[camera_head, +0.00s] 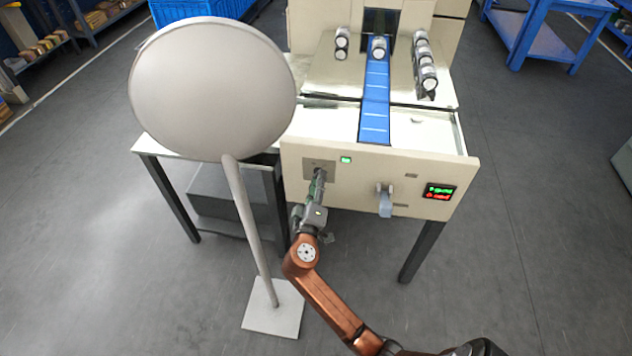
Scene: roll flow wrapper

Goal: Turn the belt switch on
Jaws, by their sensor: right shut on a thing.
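The belt switch sits on a grey square plate (311,166) at the left of the machine's cream front panel. My right gripper (319,179) reaches up to this plate and is shut on the switch, whose knob is mostly hidden by the fingers. A small green lamp (346,160) is lit just right of the plate. The blue belt (375,100) runs from the front panel back into the machine, with a white roll (379,48) near its far end. My left gripper is not in view.
A grey-blue lever (385,202) and a display with green and red text (439,191) are on the panel's right. A large round disc on a pole (212,88) stands close left of my right arm. More rolls (424,62) line the machine top.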

